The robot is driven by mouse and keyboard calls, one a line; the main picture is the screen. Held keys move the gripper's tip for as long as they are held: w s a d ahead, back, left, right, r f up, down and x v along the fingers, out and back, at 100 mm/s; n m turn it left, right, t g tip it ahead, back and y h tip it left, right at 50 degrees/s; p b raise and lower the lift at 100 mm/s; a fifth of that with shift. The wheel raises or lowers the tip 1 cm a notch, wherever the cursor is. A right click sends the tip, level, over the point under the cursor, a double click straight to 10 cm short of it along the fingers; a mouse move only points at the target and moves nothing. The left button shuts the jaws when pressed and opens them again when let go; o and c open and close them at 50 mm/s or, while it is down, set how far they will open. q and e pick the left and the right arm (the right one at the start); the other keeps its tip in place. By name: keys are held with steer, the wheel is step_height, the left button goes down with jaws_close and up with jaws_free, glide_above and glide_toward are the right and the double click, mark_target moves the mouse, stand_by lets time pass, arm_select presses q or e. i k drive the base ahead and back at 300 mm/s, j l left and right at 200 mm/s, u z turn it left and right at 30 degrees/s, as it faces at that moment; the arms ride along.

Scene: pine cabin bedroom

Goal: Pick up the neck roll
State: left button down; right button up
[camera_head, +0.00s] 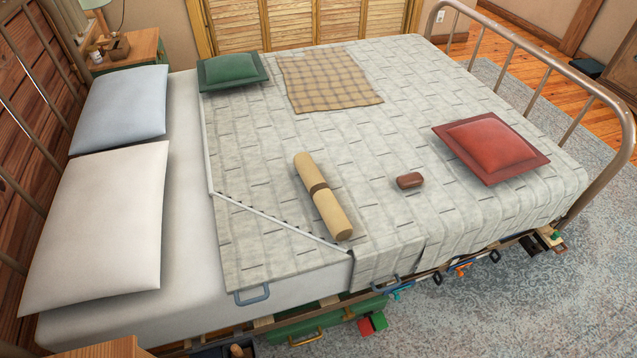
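The neck roll (336,213) is a tan cylinder with a dark brown band around its middle. It lies on the grey-white bedspread (250,240) near the middle of the bed, slanting from upper left to lower right. Its lower right end is close to the near edge of the bedspread. Nothing covers it. Neither of my grippers is in this view.
A small brown object (410,180) and a red cushion (490,147) lie to the right. A green cushion (232,70) and plaid cloth (328,79) lie farther back. A white pillow (100,225) and a blue-grey pillow (120,108) are left. A metal footboard (540,57) bounds the right.

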mark_target(340, 227)
steer(key=l+u, duration=0.9)
steer(key=l, duration=0.15)
steer(key=k+l+u, duration=0.1)
steer(key=l+u, duration=0.35)
